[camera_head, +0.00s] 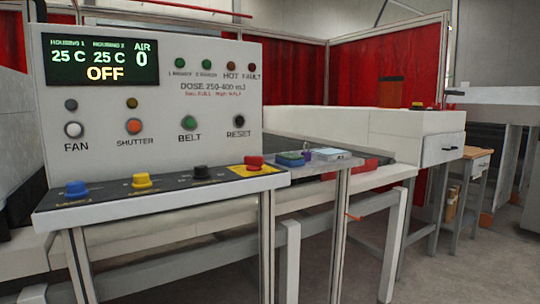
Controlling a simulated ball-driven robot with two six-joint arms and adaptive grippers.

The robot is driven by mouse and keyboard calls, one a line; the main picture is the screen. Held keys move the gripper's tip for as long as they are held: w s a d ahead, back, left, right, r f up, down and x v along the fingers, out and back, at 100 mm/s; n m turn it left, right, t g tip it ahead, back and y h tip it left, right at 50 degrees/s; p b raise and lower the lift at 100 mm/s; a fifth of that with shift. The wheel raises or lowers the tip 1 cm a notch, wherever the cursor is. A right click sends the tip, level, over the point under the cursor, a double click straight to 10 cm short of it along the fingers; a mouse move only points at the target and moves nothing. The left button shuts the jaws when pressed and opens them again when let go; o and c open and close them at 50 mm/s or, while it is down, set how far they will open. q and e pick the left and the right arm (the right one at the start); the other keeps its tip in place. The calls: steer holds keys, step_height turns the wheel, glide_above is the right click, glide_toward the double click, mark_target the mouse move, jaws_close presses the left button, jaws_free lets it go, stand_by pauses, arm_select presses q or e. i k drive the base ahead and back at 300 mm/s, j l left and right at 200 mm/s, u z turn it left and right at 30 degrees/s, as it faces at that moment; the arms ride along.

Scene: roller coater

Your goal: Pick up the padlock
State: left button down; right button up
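A small purple item (307,155), which may be the padlock, sits among small objects on the narrow shelf right of the control panel. It is too small to make out its shape or a shackle. A blue-green item (290,159) lies just left of it, and a flat pale item (328,154) lies just right of it. Neither of my grippers is in view.
The control panel (150,120) stands at the left, with several coloured knobs along its sloped front ledge (110,205). Metal posts and legs stand below the shelf. A wooden-topped table (478,154) is at the right. Open floor (440,275) shows at the lower right.

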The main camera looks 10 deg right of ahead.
mark_target(308, 154)
steer(key=z, duration=0.65)
steer(key=u, duration=0.35)
steer(key=i+l+u, duration=0.15)
steer(key=u, duration=0.2)
steer(key=i+l+u, duration=0.1)
steer(key=l+u, duration=0.25)
steer(key=i+l+u, duration=0.1)
steer(key=l+u, duration=0.25)
